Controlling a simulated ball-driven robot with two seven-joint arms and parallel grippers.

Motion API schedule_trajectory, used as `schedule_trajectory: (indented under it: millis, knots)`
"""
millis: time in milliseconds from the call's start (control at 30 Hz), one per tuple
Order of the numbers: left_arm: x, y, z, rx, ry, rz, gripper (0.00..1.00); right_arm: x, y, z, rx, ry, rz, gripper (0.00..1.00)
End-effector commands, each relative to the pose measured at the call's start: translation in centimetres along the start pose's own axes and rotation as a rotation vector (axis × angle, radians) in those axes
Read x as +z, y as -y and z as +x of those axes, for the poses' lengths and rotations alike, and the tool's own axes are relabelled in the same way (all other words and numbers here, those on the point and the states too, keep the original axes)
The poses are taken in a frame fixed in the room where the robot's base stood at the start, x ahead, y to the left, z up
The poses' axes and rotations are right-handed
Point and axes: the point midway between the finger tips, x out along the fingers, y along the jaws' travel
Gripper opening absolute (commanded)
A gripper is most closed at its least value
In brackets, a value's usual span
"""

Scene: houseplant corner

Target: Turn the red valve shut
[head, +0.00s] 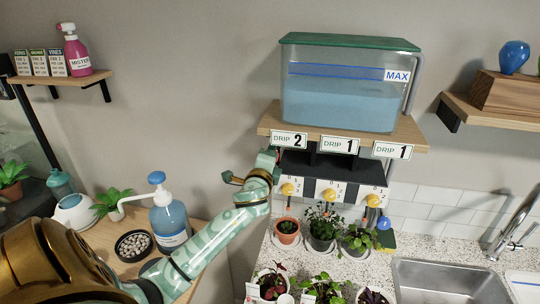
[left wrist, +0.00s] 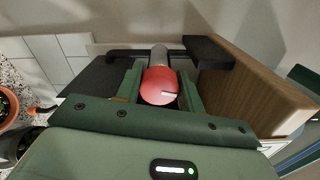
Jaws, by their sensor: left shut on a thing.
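In the head view the gripper mostly hides the valve. The water tank (head: 345,95) stands on the shelf, with blue water below the MAX strip. My right gripper is not in view.
Yellow drip knobs (head: 287,189) line the dark unit under the wooden shelf (head: 415,140). Potted plants (head: 322,235) stand below it on the speckled counter. A blue pump bottle (head: 169,218) stands near my left arm. A sink (head: 445,282) is at right.

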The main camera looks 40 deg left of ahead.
Motion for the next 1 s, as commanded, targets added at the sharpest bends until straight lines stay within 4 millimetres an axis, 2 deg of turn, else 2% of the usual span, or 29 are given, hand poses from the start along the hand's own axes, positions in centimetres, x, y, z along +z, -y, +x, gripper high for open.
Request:
schedule_trajectory:
  millis: [400, 1000]
  knots:
    - [0.01, -0.14, 0.00, 0.002, 0.001, -0.204, 0.15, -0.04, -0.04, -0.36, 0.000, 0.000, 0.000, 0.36]
    - [-0.02, -0.19, -0.01, 0.002, 0.000, -0.238, 0.15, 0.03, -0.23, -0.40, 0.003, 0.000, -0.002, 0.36]
